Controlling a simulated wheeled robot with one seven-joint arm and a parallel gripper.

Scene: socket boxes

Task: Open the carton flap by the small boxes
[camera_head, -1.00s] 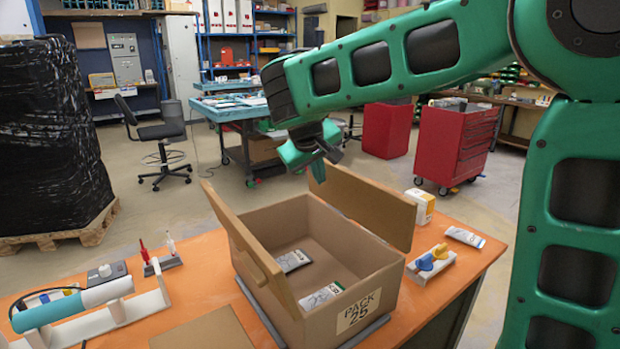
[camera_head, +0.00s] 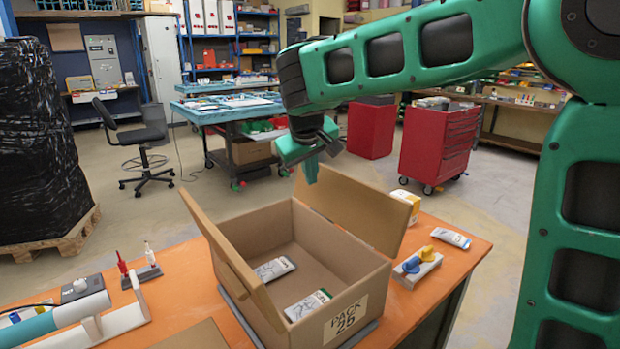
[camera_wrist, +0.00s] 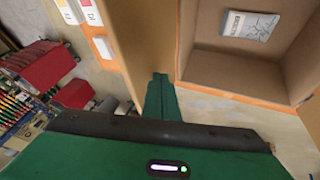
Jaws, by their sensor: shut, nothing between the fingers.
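The open cardboard carton (camera_head: 350,288), marked PACK 25, stands on the orange table. Its right flap (camera_head: 352,206), on the side of the small white-and-yellow box (camera_head: 406,204), stands raised and leans outward. Its left flap (camera_head: 232,258) is also raised. My gripper (camera_head: 311,176) is shut and empty at the far end of the right flap, pointing down. In the wrist view, my fingers (camera_wrist: 161,92) lie over the near end of this flap (camera_wrist: 143,38), with the carton interior (camera_wrist: 195,65) to the right. I cannot tell whether they touch the flap.
Two packets lie in the carton, the farther one (camera_head: 274,269) and the nearer one (camera_head: 308,305). A blue-and-yellow item (camera_head: 416,266) and a tube (camera_head: 451,238) lie right of the carton. A white-and-teal tool (camera_head: 70,318) lies at left.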

